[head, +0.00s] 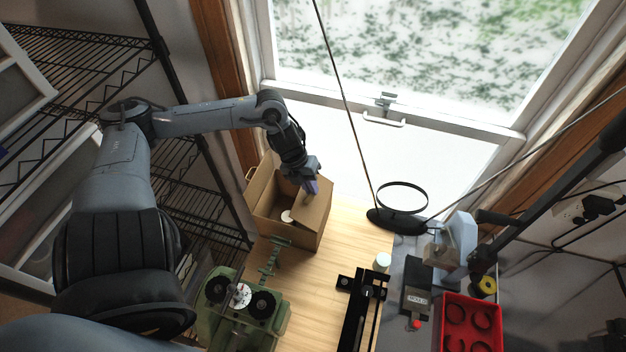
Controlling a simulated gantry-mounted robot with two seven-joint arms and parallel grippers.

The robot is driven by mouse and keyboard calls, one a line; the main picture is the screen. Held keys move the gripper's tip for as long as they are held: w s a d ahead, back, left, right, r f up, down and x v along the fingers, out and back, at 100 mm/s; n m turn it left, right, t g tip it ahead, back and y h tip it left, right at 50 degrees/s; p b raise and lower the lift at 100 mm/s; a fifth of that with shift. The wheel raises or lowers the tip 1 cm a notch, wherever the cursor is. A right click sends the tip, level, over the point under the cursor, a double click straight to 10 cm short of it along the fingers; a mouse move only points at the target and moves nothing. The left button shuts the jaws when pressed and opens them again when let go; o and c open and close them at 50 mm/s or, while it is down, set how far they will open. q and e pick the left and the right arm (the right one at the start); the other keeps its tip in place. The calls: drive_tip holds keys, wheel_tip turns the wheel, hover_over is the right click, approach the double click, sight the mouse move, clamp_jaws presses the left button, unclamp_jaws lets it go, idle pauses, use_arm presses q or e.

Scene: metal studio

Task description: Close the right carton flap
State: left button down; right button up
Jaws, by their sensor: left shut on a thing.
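The cardboard carton (267,225) stands open on the wooden workbench, below the window. Its right flap (315,217) stands up and tilts at the carton's right side. My left gripper (311,187) is at the top edge of this flap and is shut on it. A small white round thing (287,216) shows inside the carton. Another flap (262,172) stands up at the carton's back left. My left arm covers part of the carton's back. My right gripper is not in view.
A green device with two black reels (241,303) stands in front of the carton. The wooden bench top (330,262) is clear right of it. A black rail (361,312), a white jar (382,261), a red tray (471,309) and a black ring stand (397,220) lie further right.

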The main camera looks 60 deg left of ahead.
sight(302, 191)
use_arm(q)
drive_tip(key=shift+s+a+f+t+h+p, duration=0.55)
drive_tip(key=shift+s+a+f+t+h, duration=0.3)
drive_tip(key=shift+t+h, duration=0.2)
drive_tip(key=c, duration=1.2)
unclamp_jaws()
drive_tip(key=shift+c, duration=0.2)
drive_tip(key=shift+s+r, duration=0.1)
drive_tip(key=b+v, duration=0.1)
drive_tip(key=v, duration=0.9)
drive_tip(key=shift+s+r, duration=0.15)
drive_tip(key=shift+r, duration=0.05)
drive_tip(key=shift+a, duration=0.1)
